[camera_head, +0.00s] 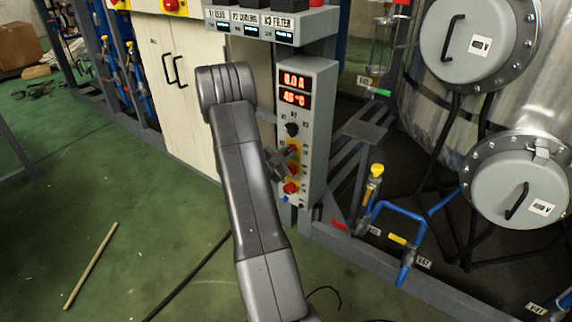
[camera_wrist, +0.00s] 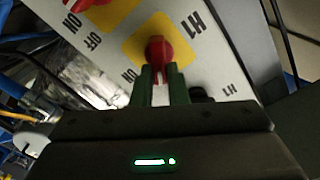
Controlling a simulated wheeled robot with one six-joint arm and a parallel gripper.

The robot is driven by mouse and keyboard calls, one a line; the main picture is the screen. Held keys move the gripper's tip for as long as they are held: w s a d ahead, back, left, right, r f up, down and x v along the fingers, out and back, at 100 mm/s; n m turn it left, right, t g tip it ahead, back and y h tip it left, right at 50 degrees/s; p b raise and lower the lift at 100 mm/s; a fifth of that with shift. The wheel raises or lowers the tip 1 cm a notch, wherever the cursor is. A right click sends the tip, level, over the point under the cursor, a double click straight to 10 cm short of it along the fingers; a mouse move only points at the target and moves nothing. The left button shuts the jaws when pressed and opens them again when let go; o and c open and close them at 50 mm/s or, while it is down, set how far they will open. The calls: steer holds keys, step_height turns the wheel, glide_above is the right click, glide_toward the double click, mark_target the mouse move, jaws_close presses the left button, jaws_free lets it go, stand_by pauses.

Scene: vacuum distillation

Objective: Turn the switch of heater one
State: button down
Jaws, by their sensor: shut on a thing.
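The heater control box (camera_head: 307,130) is a grey upright panel with red digital displays reading about 0.0 A and 45 °C. Several red rotary switches on yellow plates run down its front. In the wrist view, the red switch marked H1 (camera_wrist: 160,48) sits on a yellow plate, with an ON label beside it. My gripper (camera_wrist: 165,80) has its two dark green fingers closed around the lower part of this red knob. In the head view my gripper (camera_head: 284,161) meets the panel at the red switches and partly hides them. The knob's exact angle is hard to tell.
A second red switch (camera_wrist: 88,4) is cut off at the wrist view's top left. A black knob (camera_head: 292,129) sits under the displays. Beige cabinet doors (camera_head: 180,80) stand left, a steel vessel (camera_head: 428,100) right. The green floor (camera_head: 150,250) is mostly clear, with a stick (camera_head: 90,266).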

steer(key=shift+s+d+f+m+b, duration=0.1)
steer(key=shift+f+m+b, duration=0.1)
steer(key=shift+m+b, duration=2)
steer(key=shift+s+d+f+m+b, duration=0.1)
steer(key=shift+f+m+b, duration=0.15)
steer(key=shift+m+b, duration=1.85)
steer(key=shift+f+m+b, duration=0.2)
steer(key=shift+m+b, duration=1)
steer(key=shift+b, duration=1.95)
steer(key=shift+r, duration=0.1)
steer(key=c, duration=1.4)
jaws_free()
steer(key=shift+c, duration=0.2)
steer(key=p+v, duration=0.3)
steer(key=v, duration=1)
steer(key=shift+s+a, duration=0.25)
steer(key=shift+s, duration=0.1)
steer(key=shift+w, duration=0.1)
